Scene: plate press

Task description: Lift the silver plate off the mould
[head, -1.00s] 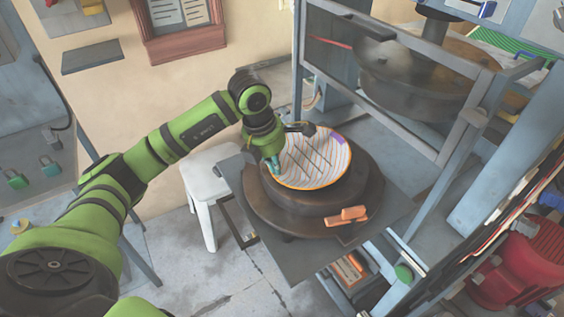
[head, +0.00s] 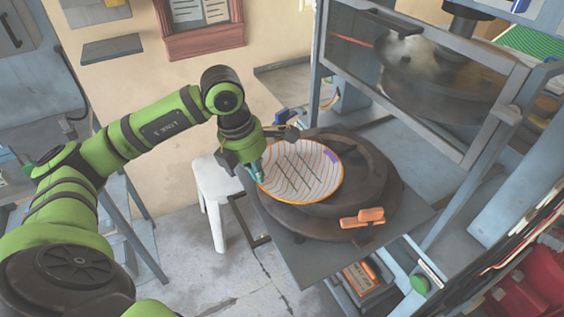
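The plate (head: 303,174) is round and pale with orange stripes, an orange rim and dark crossing lines; it does not look plain silver. It overlaps the left part of the dark round mould (head: 375,185), whose right part is bare. My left gripper (head: 260,172) is at the plate's left rim and appears shut on it; the fingertips are partly hidden. The plate sits off the mould's centre and seems held above it, but the size of the gap cannot be told. My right gripper is not in view.
The mould stands on a grey table (head: 300,262), with an orange handle (head: 362,217) at its front. The press frame (head: 410,75) rises behind and right. A white stool (head: 215,190) stands left, beside open floor.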

